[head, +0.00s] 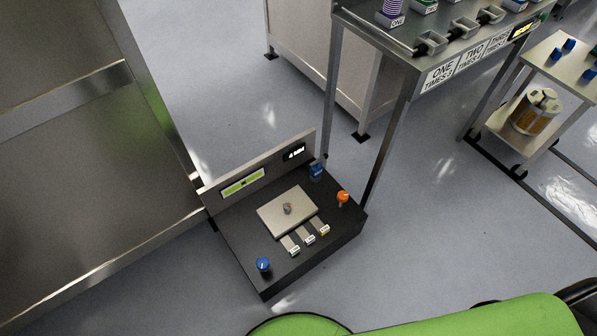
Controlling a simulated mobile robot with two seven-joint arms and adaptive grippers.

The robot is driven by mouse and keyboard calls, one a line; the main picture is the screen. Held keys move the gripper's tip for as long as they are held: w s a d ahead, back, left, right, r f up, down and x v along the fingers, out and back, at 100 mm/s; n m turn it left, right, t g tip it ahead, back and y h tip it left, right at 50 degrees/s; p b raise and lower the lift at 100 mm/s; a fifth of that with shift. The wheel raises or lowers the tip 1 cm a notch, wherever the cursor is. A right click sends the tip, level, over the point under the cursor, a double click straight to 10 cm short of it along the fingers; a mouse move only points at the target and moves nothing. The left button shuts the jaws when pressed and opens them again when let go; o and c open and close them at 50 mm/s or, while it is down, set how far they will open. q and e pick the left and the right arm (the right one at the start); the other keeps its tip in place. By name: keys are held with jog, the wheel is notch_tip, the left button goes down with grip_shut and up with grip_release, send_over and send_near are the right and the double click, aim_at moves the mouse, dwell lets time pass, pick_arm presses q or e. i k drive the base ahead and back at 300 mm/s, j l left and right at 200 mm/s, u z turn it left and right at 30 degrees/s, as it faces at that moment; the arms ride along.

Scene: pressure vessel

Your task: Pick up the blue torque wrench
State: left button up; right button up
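I cannot make out a blue torque wrench for certain. A low black station (240,243) on the floor carries a blue knob-like piece (263,265) at its front left corner and a small dark blue block (316,171) at its back right. Both are too small to tell in detail. Several small blue pieces (570,45) also stand on the cart at the upper right. Neither of my grippers is in view.
The station also holds a pale plate (272,217), an orange knob (343,197) and several small labelled tabs (309,239). A metal-legged table (400,40) stands behind it, a large metal panel (60,180) to its left. The floor at right (440,220) is clear.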

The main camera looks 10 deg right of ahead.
aim_at(316, 169)
jog(key=i+l+u, duration=0.1)
jog(key=l+u, duration=0.3)
jog(key=i+l+u, duration=0.1)
jog(key=l+u, duration=1.1)
jog(key=k, duration=0.05)
